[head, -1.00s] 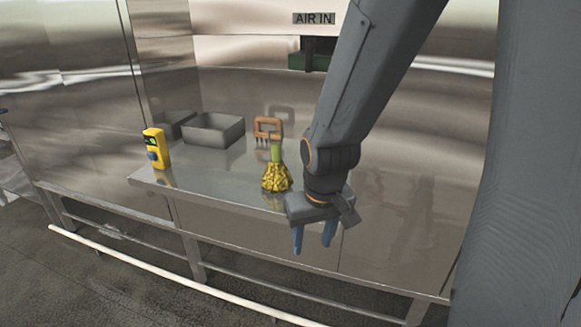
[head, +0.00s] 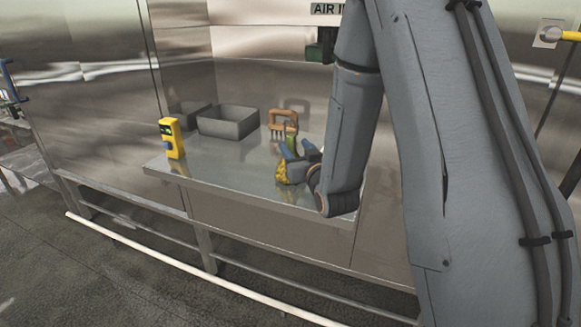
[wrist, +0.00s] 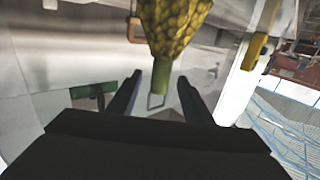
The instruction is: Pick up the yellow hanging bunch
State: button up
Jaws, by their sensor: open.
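The yellow hanging bunch (head: 281,172) stands on the metal shelf, with its green stem (head: 292,144) pointing up. My gripper (head: 297,149) is beside it, its blue fingers open at stem height and covering part of the bunch. In the wrist view the yellow bunch (wrist: 170,25) hangs in from the top edge, its top cut off. Its green stem (wrist: 161,76) points down the picture into the gap between the open dark fingers of my gripper (wrist: 160,82). Clear space shows on both sides of the stem.
An orange-handled brush (head: 283,115) stands just behind the bunch. A grey metal bin (head: 228,124) is at the back of the shelf (head: 215,168). A yellow device (head: 171,138) stands at the shelf's left end. The shelf between device and bunch is clear.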

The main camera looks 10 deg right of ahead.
jog(key=shift+w+a+r+p, duration=0.15)
jog(key=shift+w+p, duration=0.2)
jog(key=shift+w, duration=0.8)
jog(key=shift+w+a+p, duration=0.15)
jog(key=shift+w+p, duration=0.45)
jog(key=shift+w, duration=0.8)
jog(key=shift+w+a+p, duration=0.1)
jog(key=shift+w+p, duration=0.45)
jog(key=shift+w, duration=0.8)
jog(key=shift+c, duration=0.3)
grip_shut()
